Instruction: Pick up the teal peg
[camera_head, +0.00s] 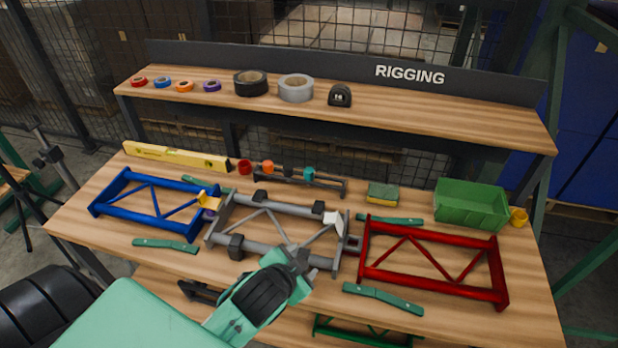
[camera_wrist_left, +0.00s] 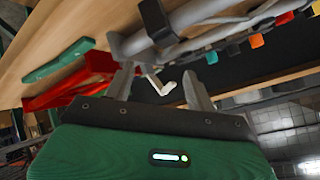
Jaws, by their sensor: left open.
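In the left wrist view a small teal block (camera_wrist_left: 211,57), apparently the same peg, shows beyond the fingers. My left gripper (camera_head: 300,262) is over the front of the table, by the grey frame, well short of the peg. In the wrist view its two fingers (camera_wrist_left: 158,88) are apart, with no object clearly held between them. My right gripper is in neither view.
An orange peg (camera_head: 267,168) and a red one (camera_head: 244,166) stand left of the teal peg. The grey frame (camera_head: 275,210) lies between my gripper and the rack. Blue (camera_head: 150,210) and red (camera_head: 430,280) frames flank it. A green bin (camera_head: 470,205) stands right; a shelf (camera_head: 400,120) rises behind.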

